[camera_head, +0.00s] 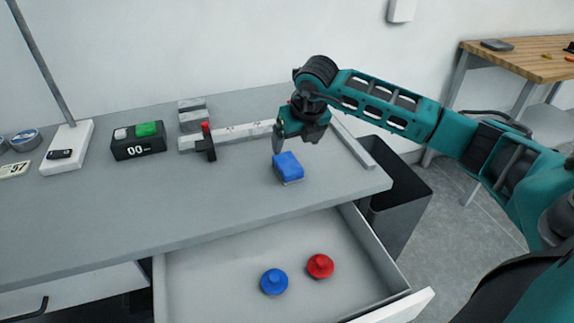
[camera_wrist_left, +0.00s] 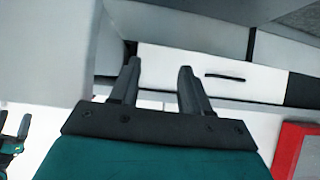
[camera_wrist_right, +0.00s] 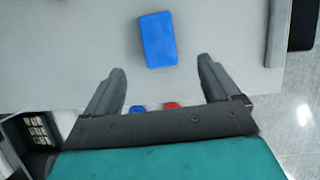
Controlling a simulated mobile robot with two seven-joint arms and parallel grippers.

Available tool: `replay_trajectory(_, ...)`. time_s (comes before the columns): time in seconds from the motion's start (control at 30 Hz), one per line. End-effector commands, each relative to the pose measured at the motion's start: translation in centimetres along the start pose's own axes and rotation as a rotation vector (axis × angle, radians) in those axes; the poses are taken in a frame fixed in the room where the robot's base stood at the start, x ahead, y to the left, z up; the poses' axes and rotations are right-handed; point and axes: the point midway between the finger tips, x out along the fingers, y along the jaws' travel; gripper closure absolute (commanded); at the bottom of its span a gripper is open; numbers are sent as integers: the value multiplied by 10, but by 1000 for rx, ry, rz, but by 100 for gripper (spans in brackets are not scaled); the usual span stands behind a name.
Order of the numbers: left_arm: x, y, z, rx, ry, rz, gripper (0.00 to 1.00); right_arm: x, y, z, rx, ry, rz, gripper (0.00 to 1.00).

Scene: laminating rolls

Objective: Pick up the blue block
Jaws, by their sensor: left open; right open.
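The blue block (camera_head: 288,168) lies on the grey table near its right front part. In the right wrist view the blue block (camera_wrist_right: 158,39) is ahead of the fingertips and roughly between their lines. My right gripper (camera_head: 279,143) is open and empty, above and just behind the block in the head view; its fingers also show in the right wrist view (camera_wrist_right: 161,80). My left gripper (camera_wrist_left: 159,78) is open and empty in the left wrist view, facing a white drawer front with a dark handle. It is not in the head view.
An open drawer (camera_head: 210,285) below the table holds a blue knobbed piece (camera_head: 274,282) and a red one (camera_head: 320,266). A rail with a black stop (camera_head: 205,145), a black timer box (camera_head: 138,142) and a white stand (camera_head: 67,147) are on the table (camera_head: 130,205). A dark bin (camera_head: 400,205) stands right.

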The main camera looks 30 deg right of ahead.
Motion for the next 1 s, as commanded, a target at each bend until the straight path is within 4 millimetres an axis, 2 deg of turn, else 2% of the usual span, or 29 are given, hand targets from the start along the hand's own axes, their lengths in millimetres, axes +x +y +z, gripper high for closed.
replay_trajectory(0.1,0,0,0,0,0,-1,53,24,1,-1,-1,5,1,11)
replay_trajectory(0.2,1,-1,0,0,1,-1,53,38,1,-1,1,3,2,11)
replay_trajectory(0.43,2,-1,-2,1,5,-2,53,54,2,0,-1,2,4,11)
replay_trajectory(0.7,2,-1,-1,1,6,-2,53,91,2,2,0,3,3,11)
replay_trajectory(0.83,3,-1,-1,1,6,-2,53,100,2,2,-1,1,4,11)
replay_trajectory(1.0,3,-1,-1,1,5,-2,53,100,2,2,-2,1,4,11)
